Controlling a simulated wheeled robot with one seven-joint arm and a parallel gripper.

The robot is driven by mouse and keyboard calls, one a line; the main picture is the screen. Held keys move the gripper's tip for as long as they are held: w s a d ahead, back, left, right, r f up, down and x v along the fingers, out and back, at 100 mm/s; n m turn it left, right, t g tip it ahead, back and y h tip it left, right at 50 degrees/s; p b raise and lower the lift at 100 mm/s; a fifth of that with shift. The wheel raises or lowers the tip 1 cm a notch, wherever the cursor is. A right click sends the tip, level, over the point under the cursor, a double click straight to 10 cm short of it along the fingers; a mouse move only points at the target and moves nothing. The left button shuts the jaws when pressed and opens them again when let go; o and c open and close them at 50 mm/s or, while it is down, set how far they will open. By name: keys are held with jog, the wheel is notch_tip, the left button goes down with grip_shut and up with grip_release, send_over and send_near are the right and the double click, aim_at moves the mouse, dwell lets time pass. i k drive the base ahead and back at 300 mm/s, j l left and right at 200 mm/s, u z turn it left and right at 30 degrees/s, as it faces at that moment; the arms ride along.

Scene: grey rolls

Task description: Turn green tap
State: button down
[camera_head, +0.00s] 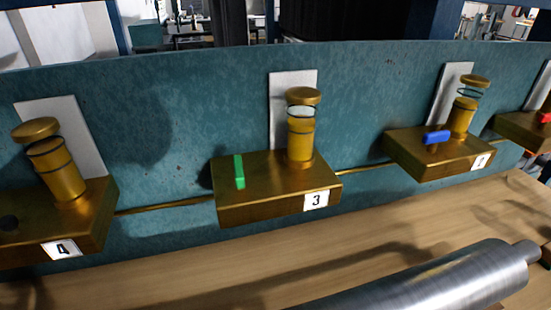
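The green tap handle (239,171) is a small bar on top of the brass block marked 3 (262,198), left of that block's brass cylinder (301,135). The bar points from back to front across the block, not along the brass pipe (165,205). Nothing touches it. My gripper is not in view.
Blue (436,137) and red (545,117) tap handles sit on blocks to the right. The block marked 4 (90,225) stands left. A teal panel (200,100) rises behind. A grey metal roll (440,280) lies in the right foreground. The wooden surface (200,280) front left looks clear.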

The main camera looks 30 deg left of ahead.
aim_at(239, 177)
jog(key=u, duration=0.4)
jog(key=k+l+u, duration=0.1)
jog(key=u, duration=0.3)
jog(key=k+l+u, duration=0.2)
jog(key=u, duration=0.2)
jog(key=k+l+u, duration=0.1)
jog(key=u, duration=0.3)
